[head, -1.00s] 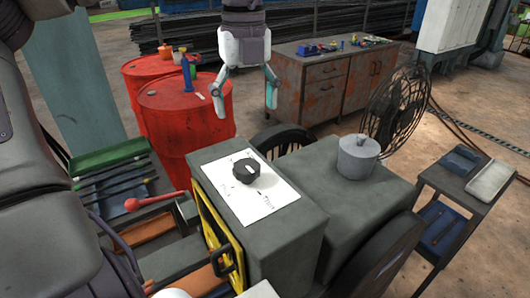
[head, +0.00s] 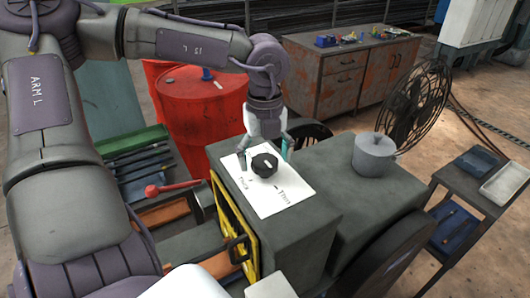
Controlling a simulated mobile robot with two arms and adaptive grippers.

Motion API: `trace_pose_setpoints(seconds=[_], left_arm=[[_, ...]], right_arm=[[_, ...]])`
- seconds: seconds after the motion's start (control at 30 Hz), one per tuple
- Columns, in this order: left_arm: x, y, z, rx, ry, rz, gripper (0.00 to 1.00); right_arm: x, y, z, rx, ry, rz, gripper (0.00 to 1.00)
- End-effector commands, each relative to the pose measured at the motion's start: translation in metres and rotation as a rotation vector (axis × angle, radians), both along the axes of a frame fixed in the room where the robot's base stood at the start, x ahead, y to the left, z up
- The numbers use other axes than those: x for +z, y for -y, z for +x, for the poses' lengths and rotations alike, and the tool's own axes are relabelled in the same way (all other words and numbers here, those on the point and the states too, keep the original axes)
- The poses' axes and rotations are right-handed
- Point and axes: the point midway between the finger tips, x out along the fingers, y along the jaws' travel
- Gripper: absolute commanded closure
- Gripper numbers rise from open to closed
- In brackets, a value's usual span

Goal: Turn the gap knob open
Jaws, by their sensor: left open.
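The gap knob (head: 264,165) is a black knob with a white mark, on a white sheet (head: 270,197) on top of the grey machine housing (head: 312,213). The sheet carries printed words, one near its left side and one near its right; the right one looks like "Thin". My left gripper (head: 264,154) points down at the far side of the knob. Its fingers are spread, one to the left and one to the right of the knob, and it holds nothing. Whether a finger touches the knob cannot be told. My right gripper does not show.
Red drums (head: 201,110) stand behind. A red-ended lever (head: 153,191) and a green tray (head: 133,141) are at left. A trolley (head: 479,196) stands at right.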

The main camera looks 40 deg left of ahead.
Motion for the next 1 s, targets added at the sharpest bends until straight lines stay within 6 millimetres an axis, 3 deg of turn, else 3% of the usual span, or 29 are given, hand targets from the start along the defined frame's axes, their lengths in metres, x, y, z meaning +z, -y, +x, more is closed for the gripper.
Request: trace_pose_setpoints(seconds=[0.13,0.47,0.77,1.0], left_arm=[[0.000,0.000,0.000,0.000,0.000,-0.001,0.19],[0.000,0.000,0.000,0.001,-0.001,0.000,0.74],[-0.002,0.000,0.000,-0.031,-0.001,0.000,0.76],[-0.004,0.000,0.000,-0.161,0.001,0.002,0.76]], right_arm=[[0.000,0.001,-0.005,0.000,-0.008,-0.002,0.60],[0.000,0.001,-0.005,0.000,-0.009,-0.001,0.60],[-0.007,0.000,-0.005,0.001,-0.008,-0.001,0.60],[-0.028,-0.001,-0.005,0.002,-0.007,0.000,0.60]])
